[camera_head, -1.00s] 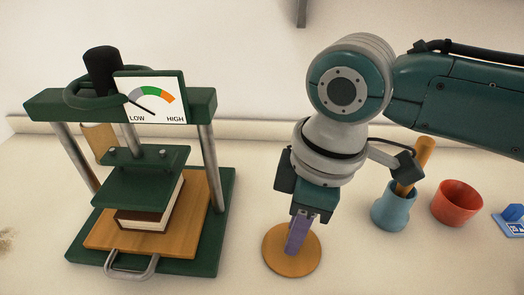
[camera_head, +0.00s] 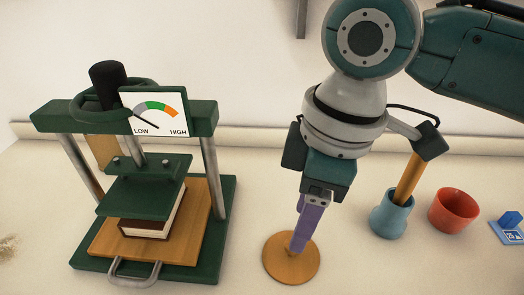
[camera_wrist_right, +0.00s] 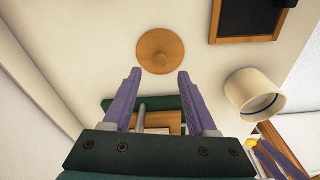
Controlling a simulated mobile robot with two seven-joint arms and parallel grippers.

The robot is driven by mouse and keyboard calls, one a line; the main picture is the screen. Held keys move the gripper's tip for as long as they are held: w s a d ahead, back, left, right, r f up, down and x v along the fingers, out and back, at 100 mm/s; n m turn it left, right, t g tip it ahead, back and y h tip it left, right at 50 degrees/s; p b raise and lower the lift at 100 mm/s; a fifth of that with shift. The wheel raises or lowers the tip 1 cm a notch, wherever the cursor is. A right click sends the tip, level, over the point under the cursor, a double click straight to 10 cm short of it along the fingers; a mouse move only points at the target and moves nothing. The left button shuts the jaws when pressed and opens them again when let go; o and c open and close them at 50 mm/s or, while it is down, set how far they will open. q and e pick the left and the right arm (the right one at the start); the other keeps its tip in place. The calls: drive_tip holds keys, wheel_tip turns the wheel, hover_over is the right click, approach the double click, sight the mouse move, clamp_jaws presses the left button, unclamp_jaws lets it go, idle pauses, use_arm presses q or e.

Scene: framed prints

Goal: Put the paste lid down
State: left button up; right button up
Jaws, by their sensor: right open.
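The paste lid is a round wooden disc (camera_head: 285,268) with a small knob, lying flat on the pale table right of the press. The wrist view shows the lid (camera_wrist_right: 150,45) just beyond my fingertips. My right gripper (camera_head: 299,249) has purple fingers pointing down over the lid. In the wrist view the right gripper (camera_wrist_right: 159,72) is open, with a wide empty gap between its fingers. The knob is partly hidden behind a finger in the head view.
A green press (camera_head: 225,215) with a LOW–HIGH dial holds a book (camera_head: 150,228) on a wooden board. A blue cup (camera_head: 388,217) with a wooden handle, a red bowl (camera_head: 453,211) and a blue item (camera_head: 510,230) stand right. Table around the lid is clear.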

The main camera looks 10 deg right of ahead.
wheel_tip(320, 180, up, 7)
drive_tip(key=s+a+f+m+t+y, duration=0.1)
drive_tip(key=s+a+f+m+y, duration=0.2)
drive_tip(key=s, duration=0.4)
drive_tip(key=s+d+f+m+t+h, duration=0.2)
drive_tip(key=s+d+m+h, duration=0.2)
drive_tip(key=s+d+m, duration=0.3)
drive_tip(key=s+d+p, duration=0.1)
drive_tip(key=s+d, duration=0.1)
drive_tip(key=d, duration=0.1)
drive_tip(key=shift+d+f+m, duration=0.25)
drive_tip(key=shift+f+m, duration=0.05)
drive_tip(key=shift+f, duration=0.1)
